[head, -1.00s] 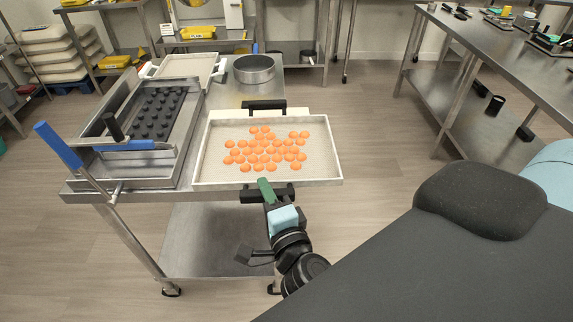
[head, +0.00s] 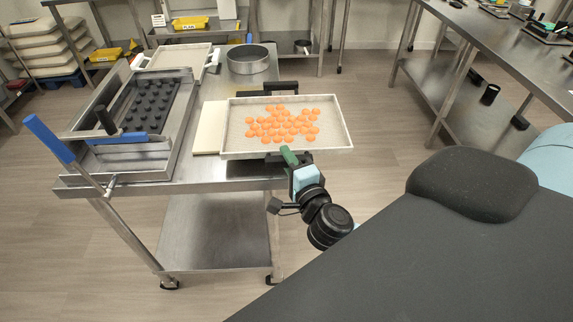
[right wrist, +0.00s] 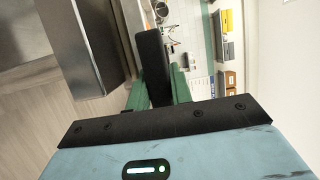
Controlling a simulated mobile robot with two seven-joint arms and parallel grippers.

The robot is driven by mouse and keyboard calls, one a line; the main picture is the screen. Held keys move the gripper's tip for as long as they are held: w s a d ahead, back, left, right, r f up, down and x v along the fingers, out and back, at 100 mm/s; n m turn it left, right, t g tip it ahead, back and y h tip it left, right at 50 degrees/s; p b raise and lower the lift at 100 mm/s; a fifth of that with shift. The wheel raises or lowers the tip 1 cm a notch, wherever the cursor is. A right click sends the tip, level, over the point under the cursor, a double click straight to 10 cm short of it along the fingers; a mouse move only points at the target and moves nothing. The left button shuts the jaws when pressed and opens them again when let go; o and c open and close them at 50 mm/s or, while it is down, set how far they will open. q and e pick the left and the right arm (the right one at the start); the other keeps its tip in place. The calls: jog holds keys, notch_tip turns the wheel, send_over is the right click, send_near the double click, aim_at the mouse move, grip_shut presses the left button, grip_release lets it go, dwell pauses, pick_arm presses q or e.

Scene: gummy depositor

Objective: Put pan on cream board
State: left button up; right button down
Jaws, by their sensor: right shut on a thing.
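The pan (head: 338,143) is a shallow rectangular light tray with black handles on its far and near sides, holding many orange gummies. The cream board (head: 208,128) lies on the steel cart and shows along the pan's left side; the rest of it is hidden under the pan. The pan reaches out past the cart's right edge. I cannot tell whether it touches the board. My right gripper (head: 289,158) is shut on the near black handle, which also shows between the green fingers in the right wrist view (right wrist: 152,68). My left gripper is not in view.
On the cart, a steel frame with a black mould (head: 152,108) and a blue-handled lever (head: 48,138) stand at left. A round steel pan (head: 248,60) and a white-handled tray (head: 178,58) are behind. A workbench (head: 500,45) stands right. Open floor lies between.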

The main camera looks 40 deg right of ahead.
jog(key=shift+f, duration=0.95)
jog(key=shift+r, duration=0.2)
jog(key=shift+f, duration=0.25)
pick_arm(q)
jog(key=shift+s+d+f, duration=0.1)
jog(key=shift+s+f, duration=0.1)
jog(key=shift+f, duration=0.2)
pick_arm(e)
jog(key=c, duration=1.3)
grip_release()
jog(key=shift+o, duration=0.2)
jog(key=shift+r, duration=0.1)
